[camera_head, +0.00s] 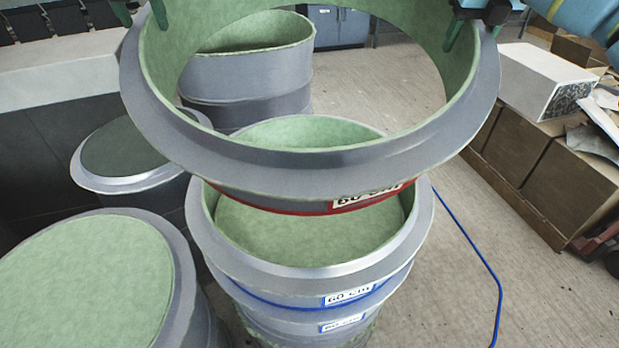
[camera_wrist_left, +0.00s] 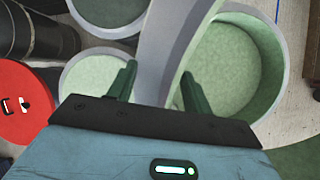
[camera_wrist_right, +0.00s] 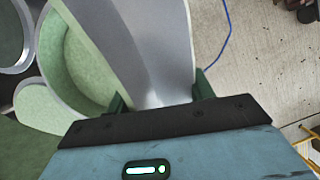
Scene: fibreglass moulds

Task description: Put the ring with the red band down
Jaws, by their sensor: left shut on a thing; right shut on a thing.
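The ring with the red band (camera_head: 300,170) is a large grey ring with a pale green inside, a red stripe and a "60 cm" label. It hangs in the air, roughly level, above a stack with a blue-banded ring (camera_head: 330,285) on top. My left gripper (camera_head: 140,12) is shut on its rim at the left. My right gripper (camera_head: 474,24) is shut on its rim at the right. The ring wall runs between the fingers in the left wrist view (camera_wrist_left: 165,55) and the right wrist view (camera_wrist_right: 155,55). The ring hides part of the stack's far rim.
A green-topped mould (camera_head: 85,285) stands at the front left, and a smaller one (camera_head: 125,150) behind it. A tall grey mould (camera_head: 250,85) stands behind the stack. Cardboard boxes (camera_head: 540,150) line the right. A blue hose (camera_head: 480,255) lies on otherwise open floor.

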